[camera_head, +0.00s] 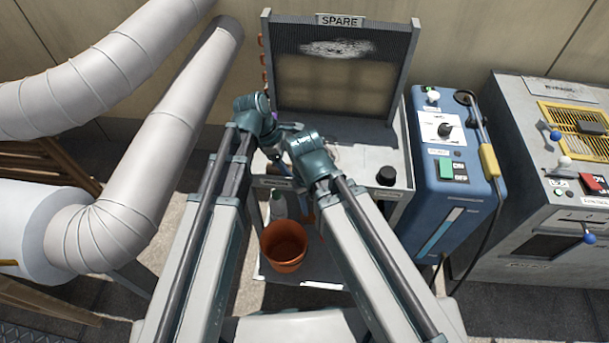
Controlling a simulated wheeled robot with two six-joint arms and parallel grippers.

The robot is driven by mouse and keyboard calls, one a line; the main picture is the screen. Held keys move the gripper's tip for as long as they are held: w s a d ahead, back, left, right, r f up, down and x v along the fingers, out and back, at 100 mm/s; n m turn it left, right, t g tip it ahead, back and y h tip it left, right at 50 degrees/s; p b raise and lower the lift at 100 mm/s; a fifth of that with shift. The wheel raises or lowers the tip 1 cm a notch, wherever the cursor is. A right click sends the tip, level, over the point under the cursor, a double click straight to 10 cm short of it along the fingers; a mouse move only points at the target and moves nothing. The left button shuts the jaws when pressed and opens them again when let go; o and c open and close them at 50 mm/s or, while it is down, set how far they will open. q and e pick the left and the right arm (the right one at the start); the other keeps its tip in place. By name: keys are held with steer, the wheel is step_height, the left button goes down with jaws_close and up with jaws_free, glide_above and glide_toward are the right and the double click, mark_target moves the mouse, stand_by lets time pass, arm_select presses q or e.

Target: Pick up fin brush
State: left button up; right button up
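I cannot make out a fin brush with certainty. A thin blue piece (283,170) shows between my arms at the cart's front edge, and I cannot tell what it belongs to. My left gripper (279,131) is over the left part of the cart top (360,160), in front of the finned coil panel (340,80) marked SPARE. My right gripper (298,136) is close beside it. Their wrists hide most of both grippers and the surface under them, so their fingers and any held thing are not clear. A pale, fuzzy patch (337,48) marks the upper fins.
A black knob-like cylinder (386,175) stands at the cart's right. An orange pot (284,246) and a pale bottle (278,205) are on the lower shelf. A blue machine (445,195) and a grey cabinet (525,240) stand right; large ducts (165,140) fill the left.

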arm_select(q)
steer(key=shift+f, duration=0.15)
stand_by(0.4)
jaws_close()
